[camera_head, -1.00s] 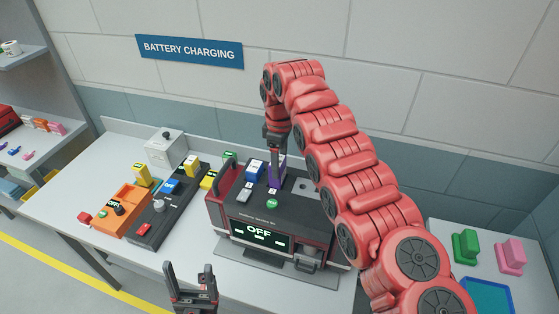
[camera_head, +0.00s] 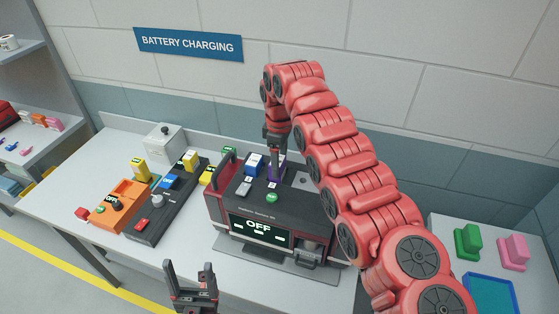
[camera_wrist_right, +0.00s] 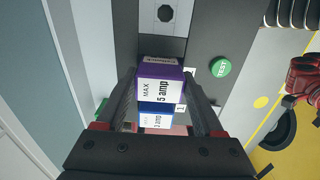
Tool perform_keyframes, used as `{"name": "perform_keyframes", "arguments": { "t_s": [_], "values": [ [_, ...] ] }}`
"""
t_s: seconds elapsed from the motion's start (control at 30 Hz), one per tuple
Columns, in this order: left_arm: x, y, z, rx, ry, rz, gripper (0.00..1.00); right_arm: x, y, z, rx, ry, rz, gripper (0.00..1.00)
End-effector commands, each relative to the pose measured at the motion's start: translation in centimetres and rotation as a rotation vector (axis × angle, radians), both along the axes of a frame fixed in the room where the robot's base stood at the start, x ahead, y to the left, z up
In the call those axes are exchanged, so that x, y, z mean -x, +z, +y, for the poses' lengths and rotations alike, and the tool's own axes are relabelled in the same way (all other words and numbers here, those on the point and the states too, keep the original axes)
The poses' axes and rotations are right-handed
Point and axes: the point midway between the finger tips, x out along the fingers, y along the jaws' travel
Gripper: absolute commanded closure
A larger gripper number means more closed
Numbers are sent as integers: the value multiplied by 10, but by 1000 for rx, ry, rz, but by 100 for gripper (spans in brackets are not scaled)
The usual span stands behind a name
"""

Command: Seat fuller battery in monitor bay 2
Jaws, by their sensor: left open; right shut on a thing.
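The monitor (camera_head: 300,212) is a dark box with red sides, and its screen (camera_head: 258,227) reads OFF. A blue battery (camera_head: 254,163) stands in its top at the left; in the right wrist view the blue battery (camera_wrist_right: 155,117) reads "3 amp". My right gripper (camera_head: 275,150) is shut on a purple battery (camera_head: 278,172), marked "MAX 5 amp" in the right wrist view (camera_wrist_right: 160,90). It is upright at the monitor top, right of the blue one; its lower end is hidden, so I cannot tell how deep it sits. My left gripper (camera_head: 190,275) is open and empty in front of the monitor.
A green TEST button (camera_head: 271,197) is on the monitor top. Left of it are a dark charger (camera_head: 150,228) with yellow and blue batteries and an orange tester (camera_head: 118,205). A grey box (camera_head: 165,146) stands behind. Green and pink blocks (camera_head: 468,243) sit on the right table.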

Motion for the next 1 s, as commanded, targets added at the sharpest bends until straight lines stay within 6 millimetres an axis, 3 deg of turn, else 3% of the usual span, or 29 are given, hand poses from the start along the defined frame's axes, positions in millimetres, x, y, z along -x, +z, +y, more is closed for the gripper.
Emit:
{"name": "perform_keyframes", "arguments": {
  "t_s": [0.8, 0.83, 0.97, 1.0],
  "values": [
    [0, -15, 0, 0, 0, 0, 25, 0, -20, 0, -1, 0, -1, 100],
    [0, -13, 0, 0, 0, 0, 25, 0, -19, 0, 0, 0, -2, 25],
    [0, -13, 0, 0, 0, 0, 25, 0, -19, 0, -1, 0, -1, 2],
    [0, -13, 0, 0, 0, 0, 25, 0, -19, 0, -1, 0, -1, 0]
  ]
}}
